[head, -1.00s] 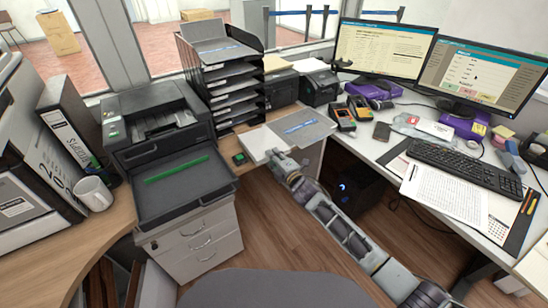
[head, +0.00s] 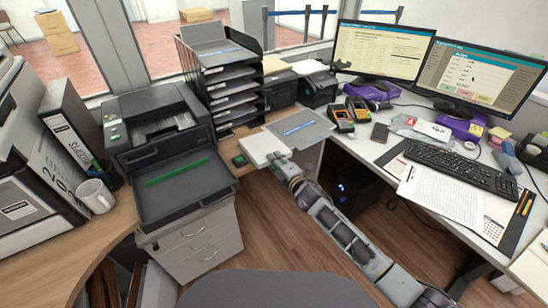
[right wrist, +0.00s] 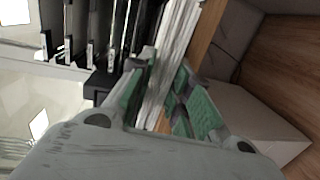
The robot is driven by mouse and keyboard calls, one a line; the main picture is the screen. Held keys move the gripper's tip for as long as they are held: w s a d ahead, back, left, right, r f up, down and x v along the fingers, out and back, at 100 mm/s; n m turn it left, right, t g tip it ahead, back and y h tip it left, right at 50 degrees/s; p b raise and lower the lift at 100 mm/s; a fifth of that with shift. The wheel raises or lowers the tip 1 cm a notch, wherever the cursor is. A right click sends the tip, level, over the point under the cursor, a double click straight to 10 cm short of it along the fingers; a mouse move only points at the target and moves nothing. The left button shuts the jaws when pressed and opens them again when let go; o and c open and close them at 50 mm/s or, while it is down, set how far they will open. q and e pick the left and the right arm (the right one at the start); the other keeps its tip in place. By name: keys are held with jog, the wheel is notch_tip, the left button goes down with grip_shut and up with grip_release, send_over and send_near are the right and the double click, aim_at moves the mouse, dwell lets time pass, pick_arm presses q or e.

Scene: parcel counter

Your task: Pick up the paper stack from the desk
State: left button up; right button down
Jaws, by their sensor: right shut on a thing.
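The white paper stack (head: 258,146) lies at the desk's front edge, beside a grey folder with a blue band (head: 303,130). My right gripper (head: 279,161) is at the near edge of the stack. In the right wrist view, the right gripper (right wrist: 160,92) has its green-padded fingers on either side of the white stack (right wrist: 178,45), shut on its edge. The head view does not clearly show whether the stack is off the desk. My left gripper is not in view.
A black file tray tower (head: 221,82) stands behind the stack, and a printer (head: 158,125) is at left. A black computer case (head: 350,190) is under the desk at right.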

jog(key=p+v, duration=0.7)
jog(key=v, duration=1.4)
jog(key=shift+f, duration=0.2)
dwell(1.0)
jog(key=shift+s, duration=0.1)
